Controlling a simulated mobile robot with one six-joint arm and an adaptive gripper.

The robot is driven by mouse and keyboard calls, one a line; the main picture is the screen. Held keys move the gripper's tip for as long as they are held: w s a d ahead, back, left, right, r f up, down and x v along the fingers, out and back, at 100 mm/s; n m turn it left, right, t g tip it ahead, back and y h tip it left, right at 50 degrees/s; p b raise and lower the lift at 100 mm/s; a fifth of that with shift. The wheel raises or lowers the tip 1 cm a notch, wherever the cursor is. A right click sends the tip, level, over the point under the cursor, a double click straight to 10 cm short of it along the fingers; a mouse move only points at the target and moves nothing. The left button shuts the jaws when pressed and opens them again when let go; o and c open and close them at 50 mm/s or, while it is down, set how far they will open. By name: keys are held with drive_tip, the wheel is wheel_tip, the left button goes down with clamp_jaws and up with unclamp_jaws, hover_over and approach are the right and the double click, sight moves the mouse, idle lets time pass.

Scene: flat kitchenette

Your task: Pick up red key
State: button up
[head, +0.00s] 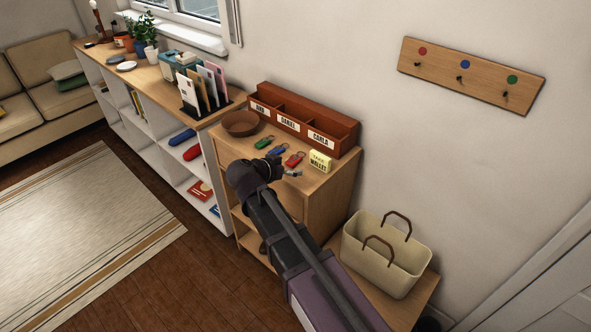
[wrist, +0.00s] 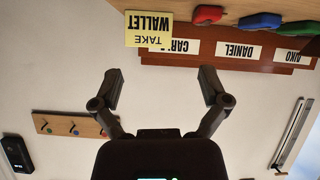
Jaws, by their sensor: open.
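The red key (head: 295,159) lies on top of the wooden cabinet, between the blue key (head: 276,150) and the yellow "Take wallet" note (head: 320,161). A green key (head: 264,142) lies left of the blue one. My gripper (head: 292,174) is just in front of the red key in the head view, apart from it as far as I can tell. In the wrist view, which is upside down, my gripper (wrist: 162,86) is open and empty.
A name-labelled wooden organizer (head: 303,119) stands behind the keys against the wall. A brown bowl (head: 240,123) is left of them. A cream basket (head: 386,254) stands lower right. A hook board (head: 470,75) hangs on the wall with its hooks empty.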

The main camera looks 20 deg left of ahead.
drive_tip(key=s+a+t+b, duration=0.1)
drive_tip(key=s+a, duration=0.1)
drive_tip(key=a, duration=0.4)
drive_tip(key=shift+s+a+t+y, duration=0.2)
drive_tip(key=shift+a+t+y, duration=0.05)
drive_tip(key=shift+t+y, duration=0.15)
drive_tip(key=shift+w+f+b, duration=0.1)
drive_tip(key=shift+f+b, duration=0.1)
drive_tip(key=shift+b, duration=0.1)
drive_tip(key=b, duration=0.3)
approach(296, 158)
drive_tip(key=shift+w+a+f, duration=0.1)
drive_tip(key=shift+w+f, duration=0.3)
drive_tip(key=shift+w, duration=0.4)
drive_tip(key=shift+w+d+f, duration=0.15)
drive_tip(key=shift+w+d, duration=0.05)
drive_tip(key=shift+w, duration=0.4)
